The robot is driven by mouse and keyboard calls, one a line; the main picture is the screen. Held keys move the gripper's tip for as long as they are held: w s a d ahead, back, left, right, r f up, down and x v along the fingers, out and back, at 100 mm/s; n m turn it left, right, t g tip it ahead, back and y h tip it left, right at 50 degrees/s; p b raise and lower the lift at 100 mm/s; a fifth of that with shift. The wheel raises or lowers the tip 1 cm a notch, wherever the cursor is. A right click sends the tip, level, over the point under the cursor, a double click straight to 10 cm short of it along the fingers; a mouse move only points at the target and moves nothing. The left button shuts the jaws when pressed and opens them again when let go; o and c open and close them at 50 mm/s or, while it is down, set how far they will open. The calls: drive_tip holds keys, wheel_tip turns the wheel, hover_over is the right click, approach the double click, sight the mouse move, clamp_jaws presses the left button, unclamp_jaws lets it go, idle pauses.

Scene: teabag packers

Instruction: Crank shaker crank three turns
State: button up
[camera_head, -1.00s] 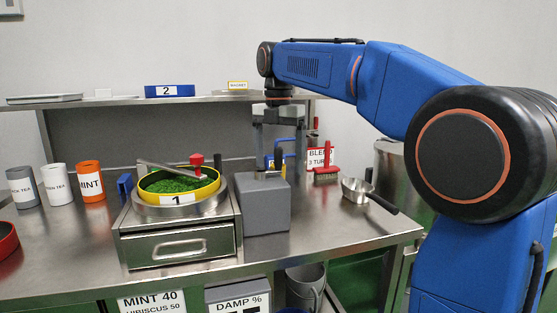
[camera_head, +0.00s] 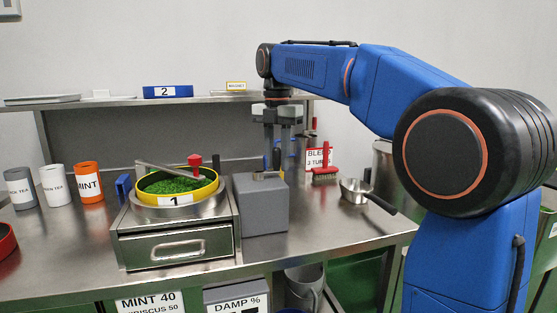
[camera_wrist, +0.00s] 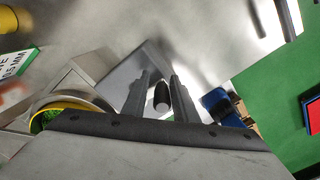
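The shaker (camera_head: 180,205) is a metal base with a yellow sieve pan (camera_head: 212,190) of green leaf marked 1. A grey box (camera_head: 262,208) stands against its right side. A black upright crank handle (camera_head: 277,158) stands above the box top; it also shows in the wrist view (camera_wrist: 161,97). My gripper (camera_head: 277,148) points down over the box, with its fingers close together around the handle. In the wrist view, my gripper (camera_wrist: 160,78) has one finger on each side of the handle. Any contact is hard to see. The crank's lower part is mostly hidden.
A sign (camera_head: 318,158) about turns stands behind. Orange (camera_head: 88,183), white (camera_head: 54,186) and grey (camera_head: 20,188) cups stand at the left. A shelf (camera_head: 225,98) runs along the back.

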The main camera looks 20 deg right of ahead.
drive_tip(key=o, duration=1.4)
drive_tip(key=shift+a, duration=0.15)
drive_tip(key=shift+o, duration=0.2)
drive_tip(key=shift+s+a, duration=0.1)
drive_tip(key=shift+s, duration=0.6)
drive_tip(key=c, duration=1.8)
drive_tip(key=shift+w+d, duration=0.2)
drive_tip(key=shift+w, duration=0.5)
drive_tip(key=shift+c, duration=0.2)
drive_tip(key=o, duration=1.8)
drive_tip(key=shift+a, duration=0.1)
